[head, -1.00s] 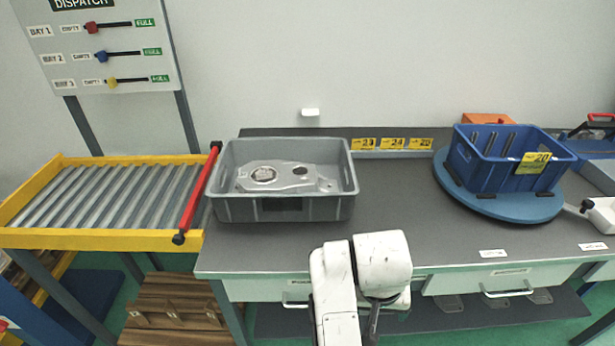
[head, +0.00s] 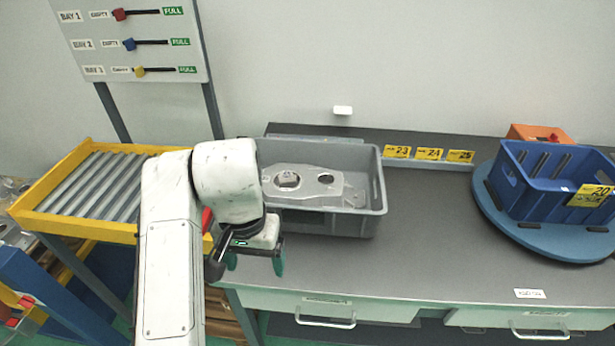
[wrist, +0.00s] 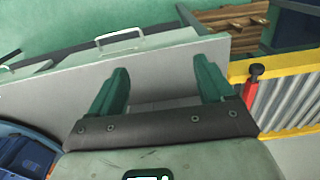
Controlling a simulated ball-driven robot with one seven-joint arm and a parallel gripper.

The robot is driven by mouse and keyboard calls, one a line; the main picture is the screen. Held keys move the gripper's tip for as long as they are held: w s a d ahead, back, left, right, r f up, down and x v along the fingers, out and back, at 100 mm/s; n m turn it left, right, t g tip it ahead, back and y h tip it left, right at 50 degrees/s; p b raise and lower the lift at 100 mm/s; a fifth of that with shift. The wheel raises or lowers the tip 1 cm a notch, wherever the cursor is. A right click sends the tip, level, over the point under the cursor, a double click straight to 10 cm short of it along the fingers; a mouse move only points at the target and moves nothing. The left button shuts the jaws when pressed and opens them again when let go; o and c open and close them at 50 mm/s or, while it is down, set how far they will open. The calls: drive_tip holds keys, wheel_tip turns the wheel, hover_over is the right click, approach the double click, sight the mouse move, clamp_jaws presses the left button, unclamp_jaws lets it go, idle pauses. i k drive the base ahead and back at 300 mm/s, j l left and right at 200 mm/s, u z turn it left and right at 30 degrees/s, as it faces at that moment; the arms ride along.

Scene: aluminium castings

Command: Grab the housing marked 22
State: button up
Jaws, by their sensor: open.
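A silvery metal casting (head: 308,184) with two round openings lies in the grey crate (head: 340,224) on the bench. No number on it can be read, so I cannot tell whether it is the housing marked 22. My gripper (head: 255,262) is open in front of the crate's left end, apart from it and from the casting. My arm hides the crate's left front corner. In the wrist view, the green fingers of my gripper (wrist: 160,72) are spread with nothing between them. The casting does not show there.
A yellow-framed roller conveyor (head: 72,219) stands left, with a red bar (wrist: 249,92) at its bench end. A blue crate (head: 535,192) labelled 20 sits on a blue turntable (head: 540,237) at right. Yellow tags (head: 429,154) line the back. The bench middle is clear.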

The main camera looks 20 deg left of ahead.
sight(310, 186)
drive_tip(key=i, duration=1.2)
